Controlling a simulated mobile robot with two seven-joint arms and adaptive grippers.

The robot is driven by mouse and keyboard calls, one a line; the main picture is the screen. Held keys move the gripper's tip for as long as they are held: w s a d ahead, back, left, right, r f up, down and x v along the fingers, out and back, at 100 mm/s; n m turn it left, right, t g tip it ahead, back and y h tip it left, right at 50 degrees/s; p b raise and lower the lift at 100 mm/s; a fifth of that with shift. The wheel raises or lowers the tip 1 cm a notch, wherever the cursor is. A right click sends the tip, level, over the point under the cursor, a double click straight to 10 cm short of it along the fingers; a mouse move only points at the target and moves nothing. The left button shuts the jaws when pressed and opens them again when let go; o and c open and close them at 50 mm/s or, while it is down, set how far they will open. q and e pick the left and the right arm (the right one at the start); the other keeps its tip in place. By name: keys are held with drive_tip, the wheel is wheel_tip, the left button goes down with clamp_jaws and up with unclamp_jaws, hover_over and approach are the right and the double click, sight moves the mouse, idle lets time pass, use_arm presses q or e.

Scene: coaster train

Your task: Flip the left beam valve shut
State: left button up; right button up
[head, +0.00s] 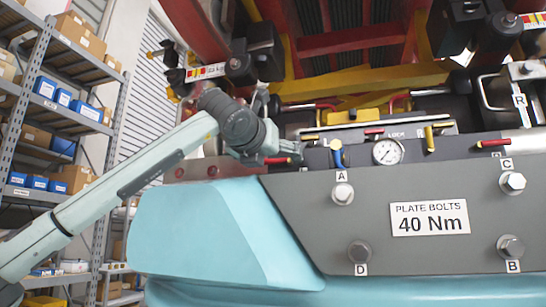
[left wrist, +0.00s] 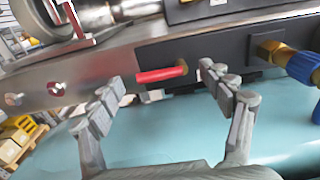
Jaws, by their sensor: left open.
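The left beam valve shows as a red lever (head: 277,160) at the left end of the dark beam face in the head view. In the left wrist view the red lever (left wrist: 158,75) lies roughly along the beam, with a brass-coloured pivot at its right end. My left gripper (head: 284,152) is at the lever in the head view. In the left wrist view the gripper (left wrist: 163,80) is open, with one finger on each side of the lever. I cannot tell whether either finger touches it. My right gripper is not in view.
A blue-handled brass fitting (left wrist: 300,65) sits right of the lever; a pressure gauge (head: 388,151) is farther right. Another red lever (head: 493,143) is at the beam's right. The grey plate (head: 300,215) with bolts is below. Shelves (head: 60,110) stand at left.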

use_arm(q)
drive_tip(key=c, duration=1.1)
drive_tip(key=shift+c, duration=0.2)
